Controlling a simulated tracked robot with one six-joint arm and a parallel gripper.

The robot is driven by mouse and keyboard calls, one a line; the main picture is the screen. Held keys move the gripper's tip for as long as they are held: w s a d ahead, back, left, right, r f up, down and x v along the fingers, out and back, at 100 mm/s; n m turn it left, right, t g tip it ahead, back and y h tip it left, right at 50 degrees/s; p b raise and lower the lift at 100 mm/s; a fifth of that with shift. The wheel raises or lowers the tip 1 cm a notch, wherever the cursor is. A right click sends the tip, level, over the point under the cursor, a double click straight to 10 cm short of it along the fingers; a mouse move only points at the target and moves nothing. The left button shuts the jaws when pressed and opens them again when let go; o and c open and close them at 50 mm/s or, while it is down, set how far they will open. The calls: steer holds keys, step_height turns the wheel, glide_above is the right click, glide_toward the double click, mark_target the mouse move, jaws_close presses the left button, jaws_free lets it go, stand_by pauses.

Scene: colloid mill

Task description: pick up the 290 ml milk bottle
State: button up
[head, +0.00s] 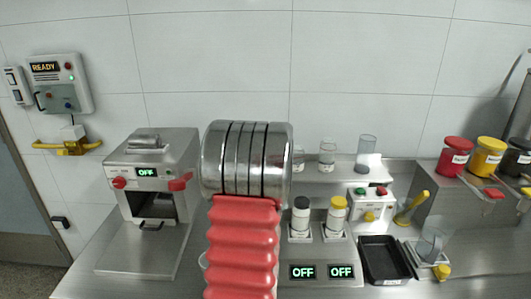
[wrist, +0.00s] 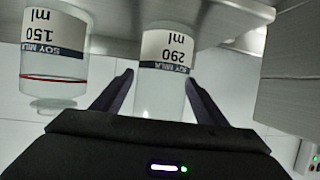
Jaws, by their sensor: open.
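The 290 ml milk bottle (wrist: 166,48) shows in the middle of the wrist view, upside down in the picture, with a white label reading "290 ml" and "SOY MILK". My gripper (wrist: 160,82) is open, with one dark finger on either side of the bottle's lower part in the picture. A gap shows beside each finger, and I cannot tell how deep the bottle sits between them. In the head view my red and steel arm hides the gripper. Small bottles (head: 327,155) stand on the back shelf there, their labels too small to read.
A 150 ml soy milk bottle (wrist: 55,55) stands close beside the left finger in the wrist view. A clear glass vessel (head: 367,153) stands further right on the shelf (head: 345,177). Black-capped (head: 301,215) and yellow-capped (head: 337,214) containers stand in front, below the shelf.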

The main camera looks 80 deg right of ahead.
stand_by(0.5)
steer(key=c, duration=1.1)
steer(key=shift+r, duration=0.15)
steer(key=shift+r, duration=4.85)
